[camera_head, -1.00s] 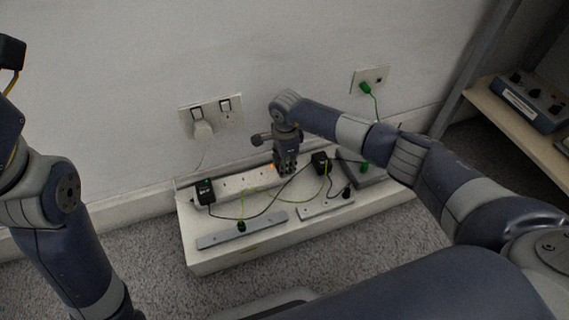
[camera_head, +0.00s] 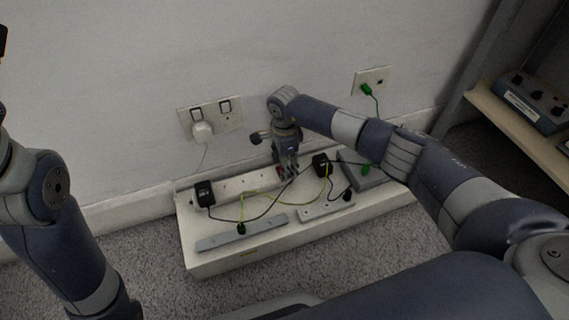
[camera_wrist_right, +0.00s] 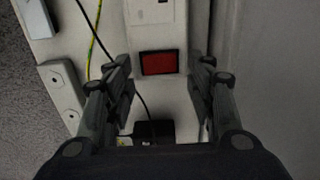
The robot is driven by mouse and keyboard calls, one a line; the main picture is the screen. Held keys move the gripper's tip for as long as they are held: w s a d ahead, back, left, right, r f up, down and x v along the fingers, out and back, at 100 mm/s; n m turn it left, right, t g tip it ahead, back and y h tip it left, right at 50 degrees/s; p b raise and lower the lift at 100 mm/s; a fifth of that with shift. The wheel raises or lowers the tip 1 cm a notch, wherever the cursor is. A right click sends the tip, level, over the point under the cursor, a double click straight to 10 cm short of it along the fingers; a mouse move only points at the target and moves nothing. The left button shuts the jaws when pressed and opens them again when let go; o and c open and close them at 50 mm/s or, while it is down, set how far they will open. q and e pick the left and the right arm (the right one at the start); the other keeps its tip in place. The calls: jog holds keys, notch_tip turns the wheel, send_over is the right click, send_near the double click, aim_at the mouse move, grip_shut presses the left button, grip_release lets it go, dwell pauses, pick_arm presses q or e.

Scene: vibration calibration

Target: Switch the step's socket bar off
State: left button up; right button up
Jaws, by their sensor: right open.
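The white socket bar (camera_head: 235,186) lies along the back of the white step (camera_head: 215,262). Its red rocker switch (camera_wrist_right: 158,63) shows in the right wrist view, dark red with no glow, beside a white socket. My right gripper (camera_head: 288,172) is over the bar, just left of the right black adaptor. In the wrist view the open fingers of this gripper (camera_wrist_right: 162,80) stand apart on either side of the bar, with the switch between and beyond them. I cannot tell whether they touch anything.
Black adaptors (camera_head: 204,194) (camera_head: 321,163) sit at the bar's two ends. Cables and grey metal strips (camera_head: 243,232) lie across the step. A wall socket (camera_head: 224,112) holds a white plug (camera_head: 202,131). A shelf with a blue-grey device (camera_head: 532,103) stands at right.

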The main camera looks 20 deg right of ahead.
notch_tip(320, 180, up, 12)
dwell(0.4)
jog(key=shift+f, duration=0.1)
